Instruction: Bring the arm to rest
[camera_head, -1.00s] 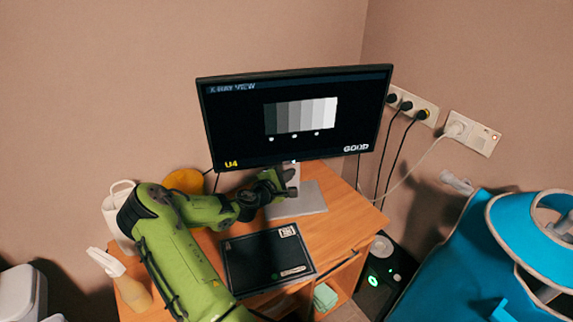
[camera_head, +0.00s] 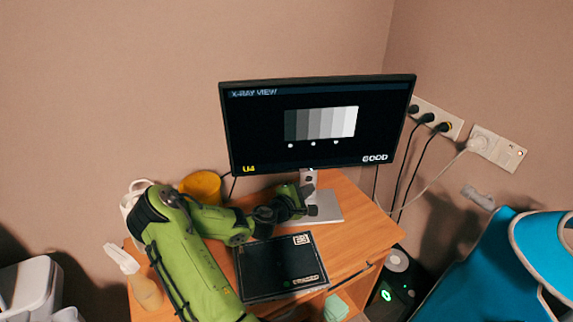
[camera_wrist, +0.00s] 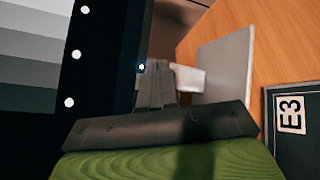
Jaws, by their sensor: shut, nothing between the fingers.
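My green arm (camera_head: 185,255) reaches over the wooden desk (camera_head: 358,225) from the lower left. My gripper (camera_head: 308,203) is in front of the monitor stand, above the black box's far edge. It is shut and holds nothing. In the wrist view my gripper (camera_wrist: 157,88) shows dark, with the stand's grey base (camera_wrist: 222,70) beyond it. The monitor (camera_head: 320,125) stands upright behind, showing "X-RAY VIEW", a row of grey bars, "U4" and "GOOD". The flat black box (camera_head: 275,268) lies on the desk; its label reads E3 in the wrist view (camera_wrist: 291,115).
A yellow cup (camera_head: 203,186) and a white container (camera_head: 133,196) stand behind my arm. A spray bottle (camera_head: 140,280) is at the left. Cables run from wall sockets (camera_head: 497,148) at the right. A blue draped item (camera_head: 500,270) is at the lower right. The desk's right part is clear.

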